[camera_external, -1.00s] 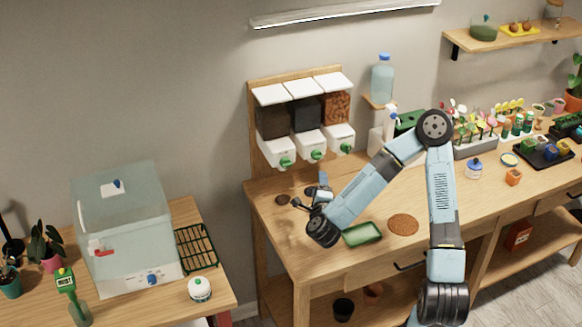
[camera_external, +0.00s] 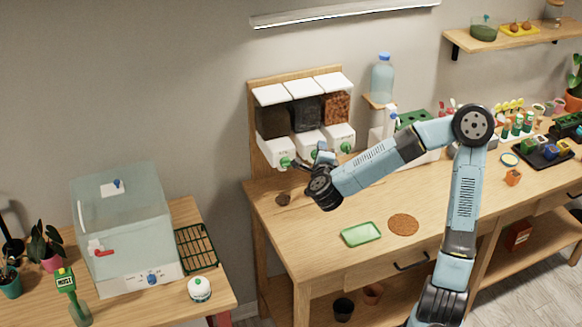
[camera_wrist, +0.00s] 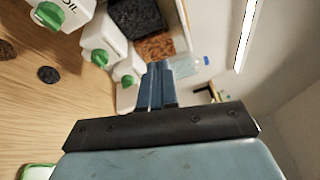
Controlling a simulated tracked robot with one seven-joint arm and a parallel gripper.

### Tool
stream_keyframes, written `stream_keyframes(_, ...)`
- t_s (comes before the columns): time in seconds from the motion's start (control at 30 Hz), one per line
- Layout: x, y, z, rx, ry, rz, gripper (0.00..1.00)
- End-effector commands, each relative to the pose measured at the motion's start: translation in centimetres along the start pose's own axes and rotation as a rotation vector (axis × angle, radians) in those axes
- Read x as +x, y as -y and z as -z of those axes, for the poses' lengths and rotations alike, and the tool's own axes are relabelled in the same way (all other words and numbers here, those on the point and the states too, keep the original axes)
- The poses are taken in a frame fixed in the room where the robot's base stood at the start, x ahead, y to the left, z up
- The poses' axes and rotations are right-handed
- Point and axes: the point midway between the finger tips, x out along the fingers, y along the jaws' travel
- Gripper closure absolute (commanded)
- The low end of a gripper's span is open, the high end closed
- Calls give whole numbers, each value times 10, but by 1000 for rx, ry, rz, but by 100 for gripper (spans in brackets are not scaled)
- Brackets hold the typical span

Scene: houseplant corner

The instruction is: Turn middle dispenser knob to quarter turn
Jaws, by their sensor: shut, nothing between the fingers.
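The dispenser has three white-fronted bins (camera_external: 308,139) side by side on a wooden back, each with a green knob. The middle knob (camera_external: 314,155) is partly hidden by my gripper (camera_external: 322,148); it also shows in the wrist view (camera_wrist: 100,58). The left knob (camera_external: 286,162) and right knob (camera_external: 346,147) stand on either side of it. My gripper's blue fingers (camera_wrist: 158,66) are shut and empty, close in front of the middle and right bins. I cannot tell whether they touch a knob, nor the middle knob's exact angle.
Below the dispenser the wooden bench (camera_external: 330,266) holds a dark disc (camera_external: 283,199), a green tray (camera_external: 361,234) and a brown round mat (camera_external: 403,224). A water bottle (camera_external: 382,78) stands on a small shelf to the right. The bench front is mostly clear.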

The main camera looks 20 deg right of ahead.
Motion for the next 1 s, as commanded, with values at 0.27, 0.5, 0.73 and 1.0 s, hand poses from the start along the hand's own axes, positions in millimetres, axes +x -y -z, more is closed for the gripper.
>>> stream_keyframes(0.27, 1, 43, -8, 2, -3, 2, 100)
stream_keyframes(0.5, 0, 69, -14, 2, -2, 0, 100)
stream_keyframes(0.73, 6, 81, -27, -7, 33, -8, 100)
stream_keyframes(1.0, 24, 78, -58, -37, 150, -31, 100)
